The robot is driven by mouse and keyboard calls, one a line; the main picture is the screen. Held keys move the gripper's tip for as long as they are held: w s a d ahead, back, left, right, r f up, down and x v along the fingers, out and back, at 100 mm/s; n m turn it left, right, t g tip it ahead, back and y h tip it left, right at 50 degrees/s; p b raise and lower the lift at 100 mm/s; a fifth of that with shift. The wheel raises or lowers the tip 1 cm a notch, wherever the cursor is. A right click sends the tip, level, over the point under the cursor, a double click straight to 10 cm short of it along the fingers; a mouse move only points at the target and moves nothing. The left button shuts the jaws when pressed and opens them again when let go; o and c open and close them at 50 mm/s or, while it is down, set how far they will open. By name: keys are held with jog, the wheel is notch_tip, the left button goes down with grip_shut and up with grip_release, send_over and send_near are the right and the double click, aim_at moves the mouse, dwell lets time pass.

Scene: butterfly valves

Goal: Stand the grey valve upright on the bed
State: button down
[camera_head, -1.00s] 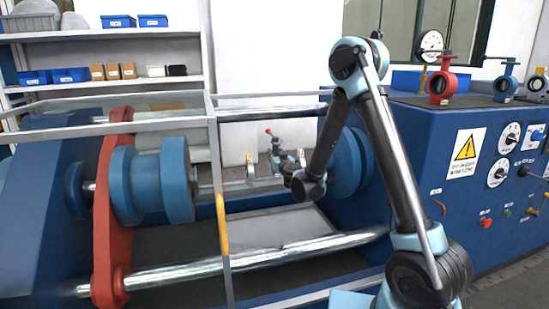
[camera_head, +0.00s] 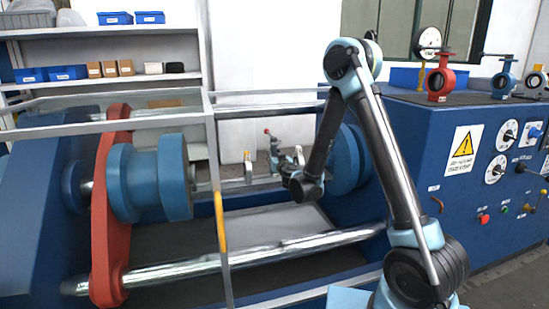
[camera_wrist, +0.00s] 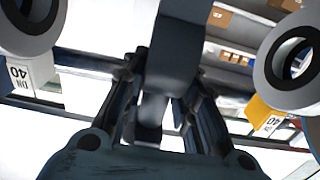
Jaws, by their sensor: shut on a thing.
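My gripper (camera_wrist: 162,110) is shut on a plain grey part between its fingers, which I take to be the grey valve (camera_wrist: 182,50). In the head view the gripper is small and partly hidden behind my wrist, over the machine's bed (camera_head: 265,225). A dark grey piece with a red tip shows there (camera_head: 268,145). Whether the valve touches the bed is hidden. Two pale rings marked DN 40 flank the gripper in the wrist view, a left ring (camera_wrist: 52,28) and a right ring with yellow (camera_wrist: 262,75), apart from the held part.
The bed lies between a blue drum on a red arm (camera_head: 112,210) and a blue flange (camera_head: 350,160). A steel bar (camera_head: 300,245) and a guard frame post (camera_head: 222,225) run in front. Red (camera_head: 440,82) and blue (camera_head: 503,82) valves stand on the console.

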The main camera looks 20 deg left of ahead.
jog(key=shift+s+f, duration=0.1)
jog(key=shift+f, duration=1.05)
dwell(3.4)
jog(key=c, duration=1.8)
grip_release()
jog(key=shift+o, duration=0.2)
jog(key=shift+o, duration=0.6)
jog(key=o, duration=0.6)
jog(key=shift+d, duration=0.1)
